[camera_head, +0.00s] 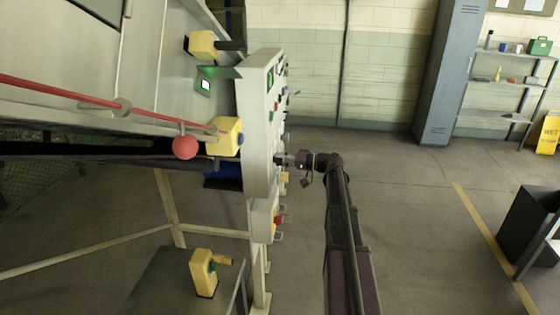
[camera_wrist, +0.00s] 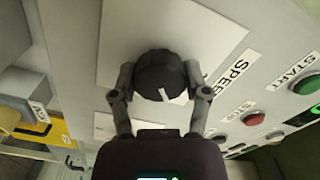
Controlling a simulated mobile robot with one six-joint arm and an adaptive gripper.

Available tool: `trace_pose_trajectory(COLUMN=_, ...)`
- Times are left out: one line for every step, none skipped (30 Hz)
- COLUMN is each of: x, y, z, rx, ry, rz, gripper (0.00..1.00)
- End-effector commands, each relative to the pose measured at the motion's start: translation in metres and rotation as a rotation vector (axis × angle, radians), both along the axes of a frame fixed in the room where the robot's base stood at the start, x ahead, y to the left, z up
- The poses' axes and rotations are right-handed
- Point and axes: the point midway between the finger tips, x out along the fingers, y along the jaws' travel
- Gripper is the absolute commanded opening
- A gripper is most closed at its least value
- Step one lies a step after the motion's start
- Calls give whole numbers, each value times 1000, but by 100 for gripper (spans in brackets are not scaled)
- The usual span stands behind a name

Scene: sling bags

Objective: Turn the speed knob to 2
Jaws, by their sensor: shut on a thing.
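The speed knob (camera_wrist: 160,70) is a dark round knob on a pale square plate (camera_wrist: 112,40) of the control panel. Its white pointer mark shows on the side facing my palm, angled slightly right. No numbers are readable around it. The SPEED label (camera_wrist: 232,74) is to its right. My gripper (camera_wrist: 159,78) has one finger on each side of the knob, closed against it. In the head view my gripper (camera_head: 287,160) reaches the panel's right face from the right, and the knob is too small to make out there.
A red STOP button (camera_wrist: 253,119) and green START button (camera_wrist: 305,86) sit to the right of the knob. The panel box (camera_head: 258,120) stands edge-on in the head view.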

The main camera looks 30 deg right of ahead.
Motion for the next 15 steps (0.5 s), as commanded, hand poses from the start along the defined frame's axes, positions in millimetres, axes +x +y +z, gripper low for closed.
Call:
trace_pose_trajectory(x=1, y=-1, z=0, rx=18, ry=25, rz=-4, gripper=13)
trace_pose_trajectory(x=1, y=-1, z=0, rx=28, ry=40, rz=-4, gripper=13)
trace_pose_trajectory(x=1, y=-1, z=0, rx=41, ry=59, rz=-4, gripper=13)
trace_pose_trajectory(x=1, y=-1, z=0, rx=49, ry=71, rz=-4, gripper=13)
trace_pose_trajectory(x=1, y=-1, z=0, rx=57, ry=83, rz=-4, gripper=13)
trace_pose_trajectory(x=1, y=-1, z=0, rx=66, ry=96, rz=-4, gripper=13)
trace_pose_trajectory(x=1, y=-1, z=0, rx=72, ry=104, rz=-4, gripper=13)
trace_pose_trajectory(x=1, y=-1, z=0, rx=77, ry=112, rz=-4, gripper=13)
trace_pose_trajectory(x=1, y=-1, z=1, rx=83, ry=120, rz=-4, gripper=13)
trace_pose_trajectory(x=1, y=-1, z=1, rx=87, ry=126, rz=-5, gripper=13)
trace_pose_trajectory(x=1, y=-1, z=1, rx=90, ry=130, rz=-5, gripper=13)
trace_pose_trajectory(x=1, y=-1, z=1, rx=93, ry=134, rz=-5, gripper=13)
trace_pose_trajectory(x=1, y=-1, z=1, rx=95, ry=136, rz=-5, gripper=13)
trace_pose_trajectory(x=1, y=-1, z=1, rx=96, ry=138, rz=-5, gripper=13)
trace_pose_trajectory(x=1, y=-1, z=1, rx=97, ry=140, rz=-5, gripper=13)
